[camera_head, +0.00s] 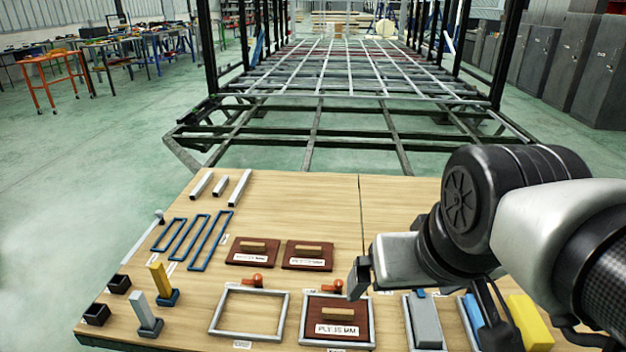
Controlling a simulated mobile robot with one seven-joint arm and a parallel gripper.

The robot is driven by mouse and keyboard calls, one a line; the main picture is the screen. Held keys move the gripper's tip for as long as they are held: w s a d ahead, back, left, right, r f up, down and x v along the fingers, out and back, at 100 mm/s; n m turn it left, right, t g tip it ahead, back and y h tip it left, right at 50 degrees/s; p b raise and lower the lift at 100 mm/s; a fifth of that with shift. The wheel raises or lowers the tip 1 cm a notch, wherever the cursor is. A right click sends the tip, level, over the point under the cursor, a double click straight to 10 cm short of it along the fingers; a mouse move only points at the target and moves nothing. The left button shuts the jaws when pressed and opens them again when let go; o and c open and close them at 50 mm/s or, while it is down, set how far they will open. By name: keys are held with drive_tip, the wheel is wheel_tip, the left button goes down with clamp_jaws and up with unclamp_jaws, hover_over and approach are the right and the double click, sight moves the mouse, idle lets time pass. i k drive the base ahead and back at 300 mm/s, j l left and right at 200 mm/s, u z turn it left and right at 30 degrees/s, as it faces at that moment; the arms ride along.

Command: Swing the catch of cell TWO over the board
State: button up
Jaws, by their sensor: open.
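Two grey-framed cells lie at the table's front. The left cell (214,318) is empty; the right cell (370,330) holds a dark red board (336,312) labelled PLY 15 MM with a wooden grip. A red-orange catch (257,281) sits at the left cell's top edge, and another catch (332,287) at the right cell's top edge. I cannot read the cell labels, so which is TWO is unclear. My gripper (358,279) is open, just right of the right cell's catch; whether they touch is unclear. My arm comes in from the right.
Two more dark red boards (307,262) lie behind the cells. A grey block (425,322) and a yellow block (530,322) lie at right. The table's back middle is clear.

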sight(338, 284)
drive_tip(key=k+l+u, duration=0.4)
drive_tip(key=l, duration=0.3)
drive_tip(key=k+l+u, duration=0.15)
drive_tip(key=k+l, duration=0.2)
drive_tip(key=k+l+u, duration=0.2)
drive_tip(key=l, duration=0.3)
drive_tip(key=i+j+z, duration=0.35)
drive_tip(key=i+j, duration=0.15)
drive_tip(key=i+j+z, duration=0.15)
drive_tip(key=j, duration=0.25)
drive_tip(key=i+j+z, duration=0.15)
drive_tip(key=i+j, duration=0.15)
drive_tip(key=i+j+z, duration=0.2)
drive_tip(key=j, duration=0.25)
drive_tip(key=i+j+z, duration=0.15)
drive_tip(key=j, duration=0.25)
